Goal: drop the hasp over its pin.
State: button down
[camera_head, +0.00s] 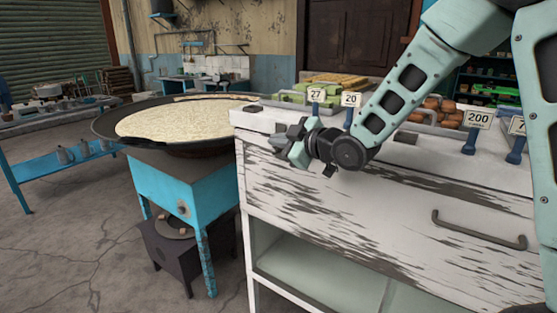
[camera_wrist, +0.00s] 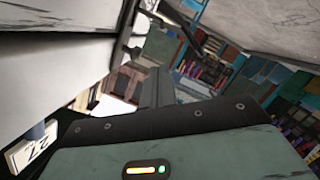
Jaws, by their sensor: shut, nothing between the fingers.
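My gripper (camera_head: 288,148) is shut and empty, at the upper front of the white worn counter (camera_head: 420,215), near its left end. In the wrist view the shut fingers (camera_wrist: 157,88) point away from the camera, with a pale panel at the upper left. I cannot make out the hasp or its pin for certain in either view. A small dark fitting (camera_head: 253,108) lies on the counter's top left corner, and a dark flat piece (camera_head: 405,138) lies on the top behind my forearm; I cannot tell what either is. My gripper and forearm hide part of the counter's front edge.
A wide pan (camera_head: 105,124) of milk stands on a blue stove (camera_head: 175,190) left of the counter. Price signs (camera_head: 478,119) and trays of sweets stand on the counter. A dark bar handle (camera_head: 478,232) sticks out from its front. The floor in front is clear.

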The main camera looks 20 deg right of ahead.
jog(key=n+b, duration=0.1)
jog(key=b, duration=0.1)
jog(key=f+n+b, duration=0.1)
jog(key=b, duration=0.1)
jog(key=f+t+b, duration=0.1)
jog(key=b, duration=0.2)
jog(key=shift+w+d+f+n+h, duration=0.15)
jog(key=shift+w+d+n+h, duration=0.15)
jog(key=shift+w+d+n, duration=0.1)
jog(key=shift+d, duration=0.1)
jog(key=shift+b, duration=0.3)
